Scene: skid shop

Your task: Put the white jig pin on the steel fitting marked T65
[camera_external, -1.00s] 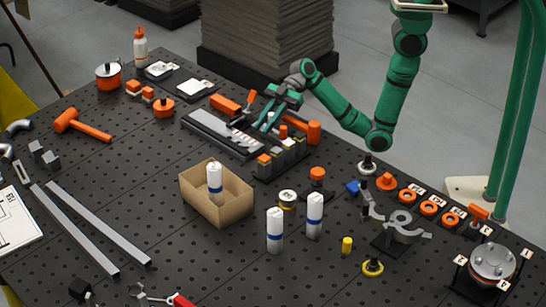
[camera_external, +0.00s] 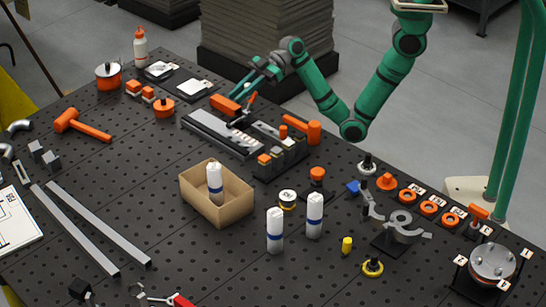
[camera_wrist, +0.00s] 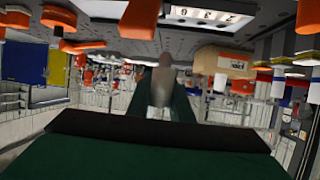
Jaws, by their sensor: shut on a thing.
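My gripper (camera_external: 250,86) is raised over the back of the dark bench, above the long grey vise-like fixture (camera_external: 220,132). In the wrist view my gripper (camera_wrist: 163,92) is shut on a small whitish piece, the white jig pin (camera_wrist: 159,88); it is partly hidden by the fingers and blurred. In the external view the pin is too small to make out. A round steel flange (camera_external: 492,261) with several white tags around it stands at the bench's right front corner. No T65 mark is readable, so I cannot tell which fitting bears it.
A cardboard box (camera_external: 238,203) holding a white bottle stands mid-bench. A grey clamp (camera_external: 402,226) and orange rings (camera_external: 429,208) lie at right. The front middle is mostly clear.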

